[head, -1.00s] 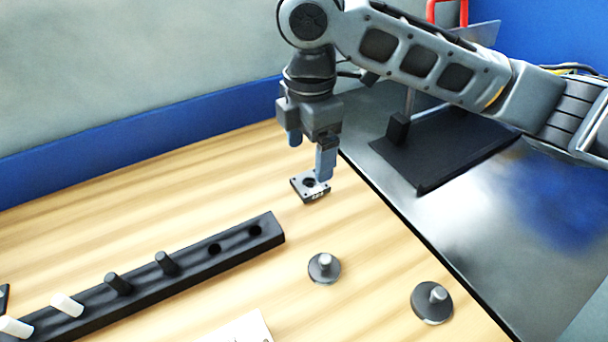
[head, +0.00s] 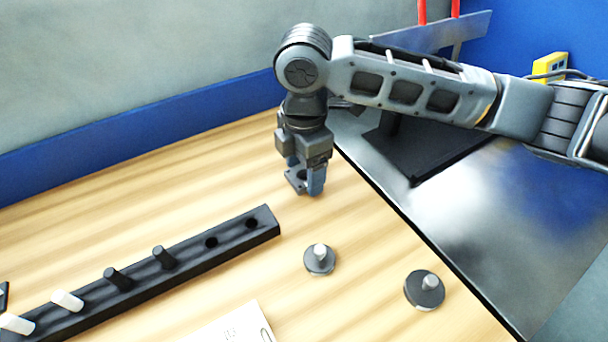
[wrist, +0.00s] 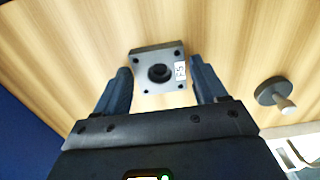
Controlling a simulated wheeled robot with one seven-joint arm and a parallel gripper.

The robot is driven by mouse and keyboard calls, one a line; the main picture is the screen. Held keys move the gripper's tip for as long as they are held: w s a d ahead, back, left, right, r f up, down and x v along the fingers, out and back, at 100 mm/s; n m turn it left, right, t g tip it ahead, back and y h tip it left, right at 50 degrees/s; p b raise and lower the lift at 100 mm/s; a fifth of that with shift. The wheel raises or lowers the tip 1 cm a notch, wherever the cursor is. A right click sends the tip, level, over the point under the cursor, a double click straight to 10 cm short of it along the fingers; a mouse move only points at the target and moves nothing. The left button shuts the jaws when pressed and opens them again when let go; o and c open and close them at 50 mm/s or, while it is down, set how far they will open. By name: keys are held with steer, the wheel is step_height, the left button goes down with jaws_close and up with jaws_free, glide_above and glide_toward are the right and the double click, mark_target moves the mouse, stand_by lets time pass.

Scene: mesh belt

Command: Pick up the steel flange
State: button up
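The steel flange (wrist: 150,86) is a square grey plate with a dark centre hole, corner holes and a small white label. It lies on the wooden tabletop. In the head view the flange (head: 293,181) is partly hidden by my gripper (head: 304,178), which is lowered over it. In the wrist view my gripper (wrist: 160,68) is open, with one blue finger on each side of the flange. A gap shows between the flange and the left finger; the right finger is closer. I cannot tell whether it touches.
A black peg rail (head: 190,256) lies at left, with a white sheet (head: 235,326) in front. A dark glossy surface (head: 450,210) adjoins at right.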

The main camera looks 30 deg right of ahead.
steer(key=c, duration=1)
steer(key=shift+r, duration=0.1)
